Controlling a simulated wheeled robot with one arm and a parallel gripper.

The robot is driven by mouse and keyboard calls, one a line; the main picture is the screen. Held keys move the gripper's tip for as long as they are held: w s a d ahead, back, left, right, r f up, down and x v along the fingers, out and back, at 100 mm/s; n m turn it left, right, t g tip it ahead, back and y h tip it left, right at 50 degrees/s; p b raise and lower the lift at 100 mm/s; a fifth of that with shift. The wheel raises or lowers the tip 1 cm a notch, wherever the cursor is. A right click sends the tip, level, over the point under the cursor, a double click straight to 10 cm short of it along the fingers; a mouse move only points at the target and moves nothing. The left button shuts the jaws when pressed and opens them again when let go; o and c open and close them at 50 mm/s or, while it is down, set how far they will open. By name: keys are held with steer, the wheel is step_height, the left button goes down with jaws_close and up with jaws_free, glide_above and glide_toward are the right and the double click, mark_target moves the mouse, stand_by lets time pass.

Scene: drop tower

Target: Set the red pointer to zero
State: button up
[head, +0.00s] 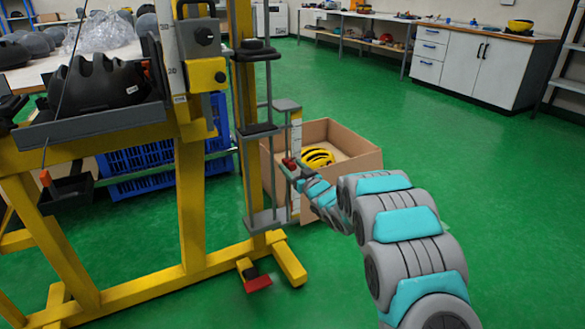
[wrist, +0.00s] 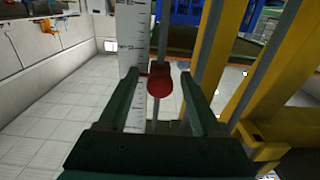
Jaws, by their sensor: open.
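The red pointer (head: 289,163) sits on a thin vertical rod beside a white graduated scale (head: 296,140). In the wrist view the red pointer (wrist: 160,82) lies between the two dark green fingers of my gripper (wrist: 158,75), with a gap visible on each side. My gripper (head: 297,172) is open at the pointer in the head view. The white scale (wrist: 133,45) stands just left of the rod in the wrist view. Its markings are too small to read, so I cannot tell which value the pointer is at.
The yellow drop tower frame (head: 190,200) stands left, with a black helmet (head: 100,82) on its tray. A cardboard box (head: 350,140) with a yellow helmet (head: 317,158) is behind the pointer. A red pedal (head: 258,284) is near the floor. The green floor (head: 480,190) is clear on the right.

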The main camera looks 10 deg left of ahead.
steer(key=shift+c, duration=0.3)
jaws_close()
stand_by(1.0)
